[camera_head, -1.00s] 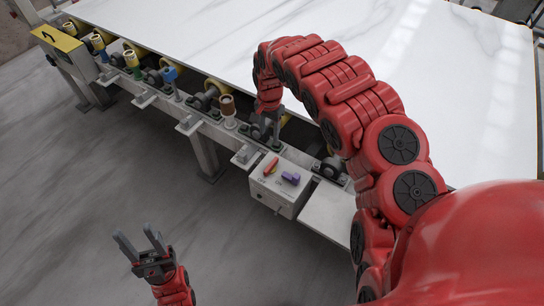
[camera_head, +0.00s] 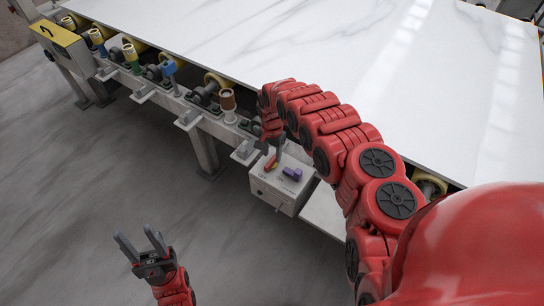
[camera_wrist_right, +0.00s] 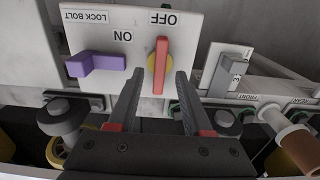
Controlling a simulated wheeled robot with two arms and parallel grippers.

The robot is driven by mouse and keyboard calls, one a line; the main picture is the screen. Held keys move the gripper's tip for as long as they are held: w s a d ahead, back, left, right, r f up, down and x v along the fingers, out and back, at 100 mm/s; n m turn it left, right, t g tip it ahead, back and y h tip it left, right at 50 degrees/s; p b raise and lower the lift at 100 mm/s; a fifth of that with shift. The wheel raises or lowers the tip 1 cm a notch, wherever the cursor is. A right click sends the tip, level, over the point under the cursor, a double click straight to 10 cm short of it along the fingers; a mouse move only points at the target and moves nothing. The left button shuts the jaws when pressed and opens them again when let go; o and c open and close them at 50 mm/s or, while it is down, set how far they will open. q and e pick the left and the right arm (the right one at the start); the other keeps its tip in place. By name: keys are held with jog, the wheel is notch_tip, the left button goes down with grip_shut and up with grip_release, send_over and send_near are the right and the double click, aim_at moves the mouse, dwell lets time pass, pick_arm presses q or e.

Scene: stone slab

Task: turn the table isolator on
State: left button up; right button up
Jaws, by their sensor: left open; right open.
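The isolator is a pale grey box (camera_head: 284,196) on the front edge of the table frame. Its red handle (camera_head: 271,163) stands on a yellow disc; in the right wrist view the handle (camera_wrist_right: 161,62) lines up with the OFF label, with ON beside it. A purple lock bolt (camera_head: 292,173) sits beside the handle, also seen in the wrist view (camera_wrist_right: 96,63). My right gripper (camera_head: 273,152) is open just above the handle; in the wrist view its fingertips (camera_wrist_right: 158,82) lie either side of the handle's near end. Contact cannot be told. My left gripper (camera_head: 138,235) is open and empty, over the floor.
A white marble slab (camera_head: 330,50) lies on the table behind the box. Coloured posts, including a brown one (camera_head: 227,101) and a blue one (camera_head: 169,70), line the frame. A yellow-topped box (camera_head: 62,42) is at the far left. The floor in front is clear.

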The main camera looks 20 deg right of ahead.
aim_at(272, 162)
jog(key=shift+a+f, duration=0.1)
jog(key=shift+f, duration=1.1)
grip_shut()
